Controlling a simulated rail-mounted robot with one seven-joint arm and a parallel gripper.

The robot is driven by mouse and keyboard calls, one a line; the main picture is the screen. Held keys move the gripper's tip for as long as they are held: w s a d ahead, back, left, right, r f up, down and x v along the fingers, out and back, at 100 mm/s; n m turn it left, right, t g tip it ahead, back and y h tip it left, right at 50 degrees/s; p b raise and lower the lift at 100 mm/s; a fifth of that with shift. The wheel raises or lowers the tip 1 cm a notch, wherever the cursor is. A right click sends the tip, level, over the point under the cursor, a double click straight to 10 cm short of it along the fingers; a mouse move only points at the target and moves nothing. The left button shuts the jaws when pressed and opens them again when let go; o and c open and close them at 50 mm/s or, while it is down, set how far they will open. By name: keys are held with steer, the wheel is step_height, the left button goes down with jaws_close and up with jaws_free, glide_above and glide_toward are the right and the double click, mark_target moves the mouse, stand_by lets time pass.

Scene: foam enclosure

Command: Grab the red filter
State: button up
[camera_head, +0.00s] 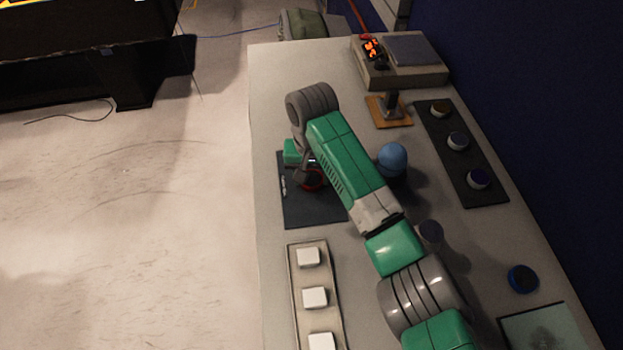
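A thin red ring, which looks like the red filter (314,188), is partly visible at the dark mat (312,213) left of the table's middle. My green and grey arm reaches over the table from the lower right and covers part of the mat. My gripper (301,179) is under the arm's end, low over the mat, right beside or at the red ring. The fingers are small, dark and partly hidden. I cannot tell whether they touch the ring or are closed on it.
A blue ball-like object (393,158) stands just right of my arm. A dark strip (463,160) with several round pieces lies farther right. A tray (295,262) with white blocks is in front of the mat. A box device (410,72) stands at the back.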

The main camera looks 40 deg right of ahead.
mark_target(312, 180)
steer(key=shift+c, duration=0.5)
step_height(312, 180, up, 4)
steer(key=shift+r+p, duration=0.1)
steer(key=shift+p, duration=0.85)
steer(key=s+a+p, duration=0.1)
steer(key=s+p, duration=0.2)
steer(key=s, duration=0.2)
steer(key=s+a+p, duration=0.2)
steer(key=s+p, duration=0.1)
steer(key=s, duration=0.2)
steer(key=s+a+r+p, duration=0.1)
steer(key=s+p, duration=0.2)
steer(key=s, duration=0.2)
steer(key=shift+a, duration=0.15)
steer(key=shift+s+a+f, duration=0.1)
steer(key=shift+s, duration=0.1)
